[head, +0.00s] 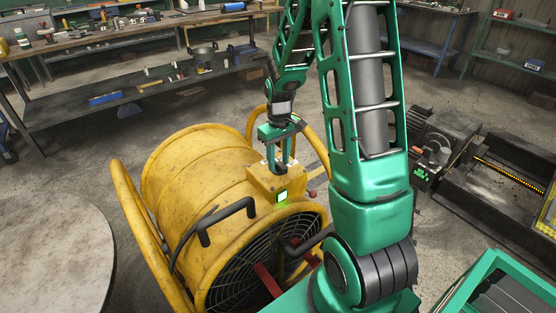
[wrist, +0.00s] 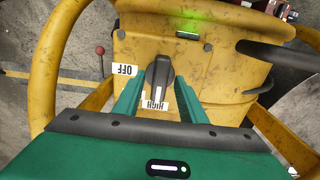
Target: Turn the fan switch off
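The yellow drum fan (head: 190,165) stands on the floor with its black grille facing me. Its yellow switch box (head: 262,183) sits on top near the front, with a lit green light (head: 282,196). In the wrist view the black switch knob (wrist: 160,72) lies between the "OFF" label (wrist: 124,70) on the left and the "HIGH" label (wrist: 155,105) below. The knob's white mark points down at "HIGH". My gripper (wrist: 163,80) is over the box, fingers apart on either side of the knob; firm contact does not show. In the head view my gripper (head: 277,164) hides the knob.
A round table (head: 50,250) is at left, a cluttered workbench (head: 140,90) behind, and a machine (head: 450,135) at right. Floor shows between them.

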